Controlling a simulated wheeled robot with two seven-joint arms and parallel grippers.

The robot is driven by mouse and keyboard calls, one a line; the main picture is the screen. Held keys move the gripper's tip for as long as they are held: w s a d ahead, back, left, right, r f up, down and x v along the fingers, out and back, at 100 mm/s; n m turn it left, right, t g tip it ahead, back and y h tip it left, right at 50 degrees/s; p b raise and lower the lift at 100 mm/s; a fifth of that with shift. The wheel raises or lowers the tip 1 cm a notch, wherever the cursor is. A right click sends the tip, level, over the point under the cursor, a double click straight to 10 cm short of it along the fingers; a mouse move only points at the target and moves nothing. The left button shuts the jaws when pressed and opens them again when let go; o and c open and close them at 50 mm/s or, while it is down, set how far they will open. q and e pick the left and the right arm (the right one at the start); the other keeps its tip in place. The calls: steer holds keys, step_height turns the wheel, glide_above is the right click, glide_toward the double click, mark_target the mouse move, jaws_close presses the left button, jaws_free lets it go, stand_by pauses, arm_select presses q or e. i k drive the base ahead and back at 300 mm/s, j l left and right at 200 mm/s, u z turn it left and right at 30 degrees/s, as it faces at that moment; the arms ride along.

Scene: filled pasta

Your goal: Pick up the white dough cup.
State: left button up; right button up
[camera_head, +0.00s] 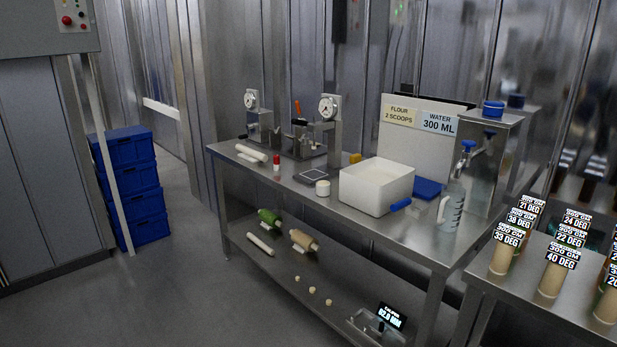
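A small white cylinder (322,188), which looks like the white dough cup, stands upright on the steel table (300,200). It is between the grey scale-like plate (313,176) and the large white bin (376,187), apart from the bin. Whether it is empty or filled is too small to tell. Neither of my grippers is in view.
A rolling pin (251,152) lies at the table's far left, near gauge presses (327,125). A clear jug (451,206) and blue-handled scoop (401,204) are at right. Labelled cylinders (552,280) crowd the right table. Floor (190,270) at front left is clear; blue crates (130,175) stand beyond.

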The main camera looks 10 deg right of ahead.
mark_target(323, 188)
steer(key=i+j+z, duration=0.4)
steer(key=j, duration=0.15)
steer(key=j+z, duration=0.2)
steer(key=i+j+z, duration=0.2)
steer(key=j, duration=0.2)
steer(key=k, duration=0.1)
